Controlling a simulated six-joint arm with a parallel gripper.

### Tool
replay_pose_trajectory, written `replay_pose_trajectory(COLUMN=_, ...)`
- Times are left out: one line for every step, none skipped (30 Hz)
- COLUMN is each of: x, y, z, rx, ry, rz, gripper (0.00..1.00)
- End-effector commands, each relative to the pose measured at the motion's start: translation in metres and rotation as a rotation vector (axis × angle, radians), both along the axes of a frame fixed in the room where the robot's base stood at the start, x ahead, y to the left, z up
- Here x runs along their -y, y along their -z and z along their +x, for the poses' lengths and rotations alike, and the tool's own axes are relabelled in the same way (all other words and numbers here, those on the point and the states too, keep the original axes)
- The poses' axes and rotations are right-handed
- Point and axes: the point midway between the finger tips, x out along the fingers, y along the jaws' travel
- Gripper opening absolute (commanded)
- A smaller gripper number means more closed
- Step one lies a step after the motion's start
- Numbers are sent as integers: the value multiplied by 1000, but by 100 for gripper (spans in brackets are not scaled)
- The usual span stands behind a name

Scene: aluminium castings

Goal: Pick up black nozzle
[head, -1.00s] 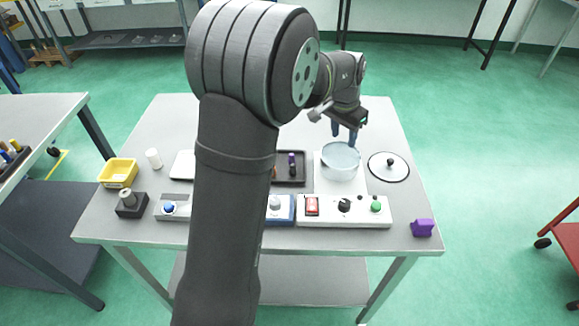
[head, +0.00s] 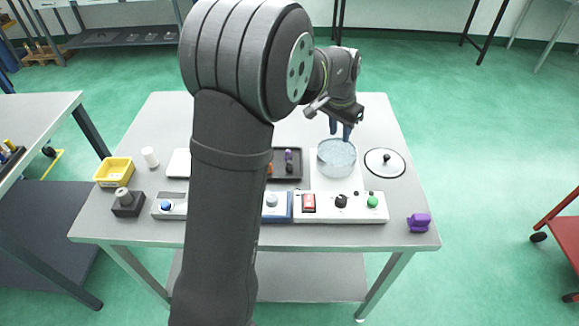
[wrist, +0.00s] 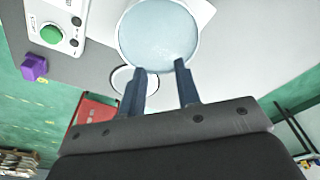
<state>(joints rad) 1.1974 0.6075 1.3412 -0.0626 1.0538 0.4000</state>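My gripper (head: 340,131) is at the far side of a round, pale-blue glassy dish (head: 337,170). Its two fingers are apart and nothing shows between them. In the wrist view my gripper (wrist: 160,70) has its fingertips near the rim of the same dish (wrist: 158,32); I cannot tell if they touch it. A small dark piece (head: 290,169) lies in the black tray (head: 286,179) left of the dish, beside a small purple piece (head: 288,155). It may be the black nozzle, but it is too small to be sure. My arm hides part of the table near the tray.
A control box with a red switch (head: 309,203), black knob and green button (head: 372,202) stands in front of the dish. A round glass lid (head: 377,168) lies to the right. A purple block (head: 418,222) sits near the front right corner. A yellow bin (head: 114,171) stands at left.

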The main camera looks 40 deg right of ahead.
Motion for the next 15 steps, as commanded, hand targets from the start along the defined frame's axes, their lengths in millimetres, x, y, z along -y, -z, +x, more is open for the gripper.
replay_pose_trajectory(x=0, y=0, z=0, rx=0, ry=0, rz=0, gripper=30)
replay_pose_trajectory(x=0, y=0, z=0, rx=0, ry=0, rz=0, gripper=30)
replay_pose_trajectory(x=0, y=0, z=0, rx=0, ry=0, rz=0, gripper=30)
replay_pose_trajectory(x=0, y=0, z=0, rx=0, ry=0, rz=0, gripper=30)
replay_pose_trajectory(x=0, y=0, z=0, rx=0, ry=0, rz=0, gripper=30)
replay_pose_trajectory(x=0, y=0, z=0, rx=0, ry=-1, rz=0, gripper=30)
replay_pose_trajectory(x=-2, y=-1, z=1, rx=0, ry=-3, rz=-2, gripper=30)
replay_pose_trajectory(x=-4, y=-2, z=4, rx=0, ry=-7, rz=-4, gripper=30)
replay_pose_trajectory(x=-10, y=-5, z=8, rx=0, ry=-15, rz=-9, gripper=30)
replay_pose_trajectory(x=-16, y=-9, z=13, rx=1, ry=-23, rz=-14, gripper=30)
replay_pose_trajectory(x=-24, y=-12, z=18, rx=0, ry=-32, rz=-20, gripper=30)
replay_pose_trajectory(x=-36, y=-18, z=26, rx=1, ry=-50, rz=-30, gripper=30)
replay_pose_trajectory(x=-46, y=-22, z=32, rx=0, ry=-64, rz=-39, gripper=30)
replay_pose_trajectory(x=-57, y=-26, z=37, rx=0, ry=-78, rz=-47, gripper=30)
replay_pose_trajectory(x=-71, y=-32, z=45, rx=1, ry=-96, rz=-58, gripper=30)
